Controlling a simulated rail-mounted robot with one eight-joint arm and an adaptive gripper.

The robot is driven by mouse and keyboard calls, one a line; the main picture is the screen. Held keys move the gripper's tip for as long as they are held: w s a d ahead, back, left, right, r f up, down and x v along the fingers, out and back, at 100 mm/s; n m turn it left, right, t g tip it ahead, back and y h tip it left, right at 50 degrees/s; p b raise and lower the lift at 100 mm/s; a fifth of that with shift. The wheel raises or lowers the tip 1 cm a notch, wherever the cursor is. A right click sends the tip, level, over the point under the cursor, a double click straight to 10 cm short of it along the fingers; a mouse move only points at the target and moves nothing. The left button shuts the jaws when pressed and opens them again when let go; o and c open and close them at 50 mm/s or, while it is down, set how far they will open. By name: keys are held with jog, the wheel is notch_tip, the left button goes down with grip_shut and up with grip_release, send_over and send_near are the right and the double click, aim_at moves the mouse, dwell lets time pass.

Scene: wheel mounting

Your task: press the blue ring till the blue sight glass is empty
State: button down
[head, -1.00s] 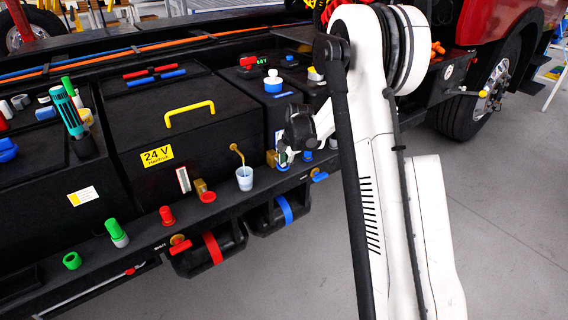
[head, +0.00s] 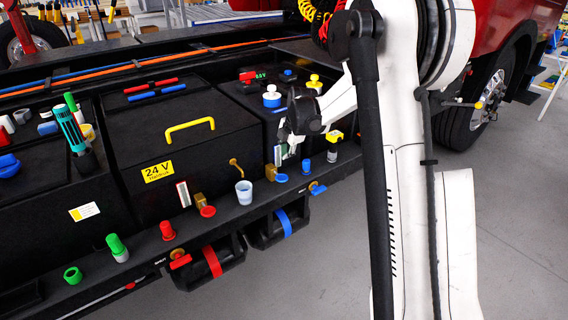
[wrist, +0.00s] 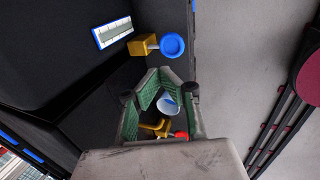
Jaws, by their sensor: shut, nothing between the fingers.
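The blue ring (head: 282,178) sits at the front of a brass block (head: 271,172) on the black ledge. In the wrist view the ring (wrist: 172,46) is unobstructed, beyond my fingertips and apart from them. The blue sight glass (wrist: 112,32), a pale strip with tick marks and a blue border, lies beside the brass block. I cannot read its level. It shows partly behind my gripper in the head view (head: 278,156). My gripper (head: 287,154) is shut and empty, above and just behind the ring. Its green-padded fingers (wrist: 164,82) show in the wrist view.
A pale cup with blue inside (head: 244,191) stands left of the ring. Left of it are a red ring (head: 208,211) and its sight glass (head: 183,193). A small blue lever (head: 317,189) and a yellow-topped fitting (head: 334,143) are to the right. Open floor lies in front.

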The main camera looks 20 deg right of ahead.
jog(key=shift+w+v, duration=0.15)
jog(key=shift+v, duration=0.6)
jog(key=shift+w+v, duration=0.15)
jog(key=shift+v, duration=0.6)
jog(key=shift+r, duration=0.15)
jog(key=s+a+r+m+t, duration=0.1)
jog(key=s+a+r+m, duration=0.4)
jog(key=s+r, duration=0.3)
jog(key=s+a+r+m, duration=0.5)
jog(key=s+r, duration=0.1)
jog(key=s, duration=0.5)
jog(key=s+a+f+m+t, duration=0.1)
jog(key=s+m, duration=0.4)
jog(key=s, duration=0.5)
jog(key=s+a+f+m+t, duration=0.1)
jog(key=s+a+m, duration=0.3)
jog(key=s, duration=0.7)
jog(key=shift+a+f+m+h, duration=0.25)
jog(key=shift+f+m+h, duration=0.15)
jog(key=shift+m, duration=0.3)
